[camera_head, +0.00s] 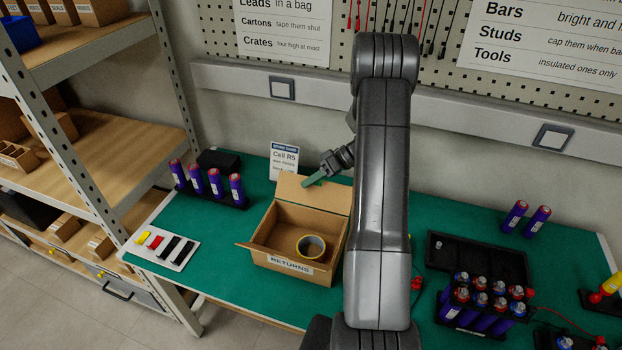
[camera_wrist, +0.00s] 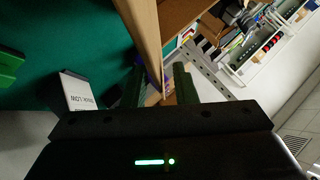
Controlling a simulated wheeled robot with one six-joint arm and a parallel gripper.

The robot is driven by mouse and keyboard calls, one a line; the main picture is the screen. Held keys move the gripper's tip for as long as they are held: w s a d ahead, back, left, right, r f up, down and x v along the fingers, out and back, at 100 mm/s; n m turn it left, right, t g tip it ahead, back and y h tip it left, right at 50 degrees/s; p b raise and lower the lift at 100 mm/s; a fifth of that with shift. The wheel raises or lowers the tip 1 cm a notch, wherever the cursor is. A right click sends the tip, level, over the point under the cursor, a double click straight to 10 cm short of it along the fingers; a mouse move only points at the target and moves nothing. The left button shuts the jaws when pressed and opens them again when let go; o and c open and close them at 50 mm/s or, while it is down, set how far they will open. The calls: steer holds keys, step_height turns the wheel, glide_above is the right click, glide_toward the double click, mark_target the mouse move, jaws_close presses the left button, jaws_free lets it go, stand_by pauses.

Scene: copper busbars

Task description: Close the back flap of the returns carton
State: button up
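The returns carton (camera_head: 282,270) stands open on the green bench, with a "RETURNS" label on its front. Its back flap (camera_head: 325,198) stands up from the rear edge. A tape roll (camera_head: 311,247) lies inside the carton. My gripper (camera_head: 312,180) is at the flap's upper edge, with one green finger showing in front of it. In the wrist view the two green fingers of my gripper (camera_wrist: 158,88) are apart, and the brown cardboard edge (camera_wrist: 146,40) reaches in between them. A gap shows by the right finger; contact with the left finger cannot be told.
Purple cells in a black holder (camera_head: 213,188) and a small sign (camera_head: 284,161) stand behind the carton. A white tray (camera_head: 165,244) with coloured pieces lies left. A black tray (camera_head: 480,257) and a cell pack (camera_head: 484,307) are right. Bare bench lies left of the carton.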

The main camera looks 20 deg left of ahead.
steer(key=shift+s+a+f, duration=0.1)
steer(key=shift+f, duration=0.05)
jaws_close()
stand_by(1.4)
